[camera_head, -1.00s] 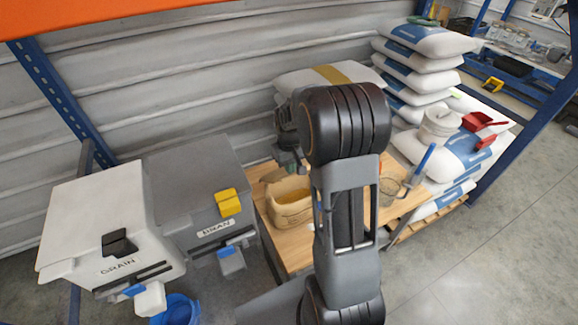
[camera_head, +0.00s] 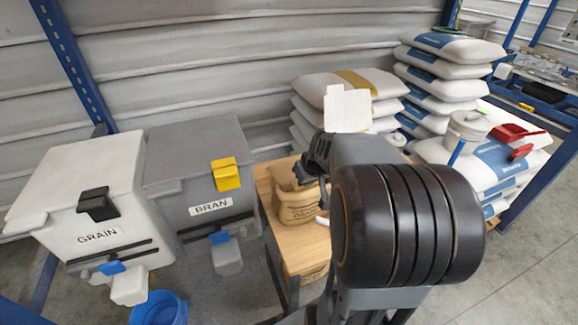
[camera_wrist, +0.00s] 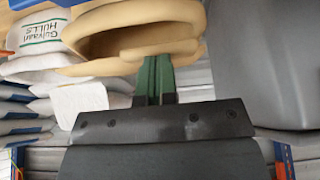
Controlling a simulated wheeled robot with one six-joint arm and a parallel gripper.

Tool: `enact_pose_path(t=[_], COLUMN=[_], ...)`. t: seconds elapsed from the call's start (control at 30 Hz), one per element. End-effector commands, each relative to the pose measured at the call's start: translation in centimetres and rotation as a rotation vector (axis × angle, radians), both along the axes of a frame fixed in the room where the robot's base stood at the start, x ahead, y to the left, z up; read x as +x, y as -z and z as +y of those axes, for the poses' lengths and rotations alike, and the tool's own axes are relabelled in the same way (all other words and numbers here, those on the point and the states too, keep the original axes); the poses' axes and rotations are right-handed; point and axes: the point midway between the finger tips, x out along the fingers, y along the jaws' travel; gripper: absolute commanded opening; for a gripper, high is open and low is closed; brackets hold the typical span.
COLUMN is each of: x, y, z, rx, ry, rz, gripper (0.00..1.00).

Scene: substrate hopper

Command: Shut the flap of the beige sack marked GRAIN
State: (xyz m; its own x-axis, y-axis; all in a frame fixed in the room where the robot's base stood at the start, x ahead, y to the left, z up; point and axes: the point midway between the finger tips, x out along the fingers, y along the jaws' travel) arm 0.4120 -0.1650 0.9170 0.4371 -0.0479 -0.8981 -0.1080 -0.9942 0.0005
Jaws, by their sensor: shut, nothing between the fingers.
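The beige sack (camera_head: 297,205) stands on the wooden table, just left of my arm in the head view. Dark lettering on its front is too small to read surely. In the wrist view the beige sack (camera_wrist: 110,22) fills the top middle, with a dark gap between its thick rims, so its mouth looks open. My gripper (camera_wrist: 157,60) has its green fingers shut and empty, with the tips close against the lower rim; I cannot tell whether they touch. In the head view my wrist is over the sack's right side and the fingertips are hidden.
A white bin marked GRAIN (camera_head: 97,225) and a grey bin marked BRAN (camera_head: 195,190) stand left of the wooden table (camera_head: 300,245). A blue bucket (camera_head: 158,310) is below them. White sacks (camera_head: 450,75) are stacked behind right. A white panel (camera_head: 347,108) shows behind my arm.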

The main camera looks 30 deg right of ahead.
Motion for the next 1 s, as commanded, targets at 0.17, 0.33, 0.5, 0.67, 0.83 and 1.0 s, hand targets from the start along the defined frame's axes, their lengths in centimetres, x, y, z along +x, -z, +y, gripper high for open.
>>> enact_pose_path(t=[0.17,0.33,0.5,0.67,0.83,1.0], x=[-0.8,-1.1,-1.2,-1.2,-1.2,-1.2], y=[3.3,4.5,5.3,5.7,5.9,5.8], z=[-0.3,-0.3,-0.2,-0.2,-0.1,-0.1], rx=[-0.013,-0.019,-0.017,-0.017,-0.018,-0.018], ry=[0.011,0.01,0.008,0.008,0.007,0.007], rz=[-0.102,-0.158,-0.154,-0.154,-0.153,-0.153], gripper=[0.0,0.0,0.0,0.0,0.0,0.0])
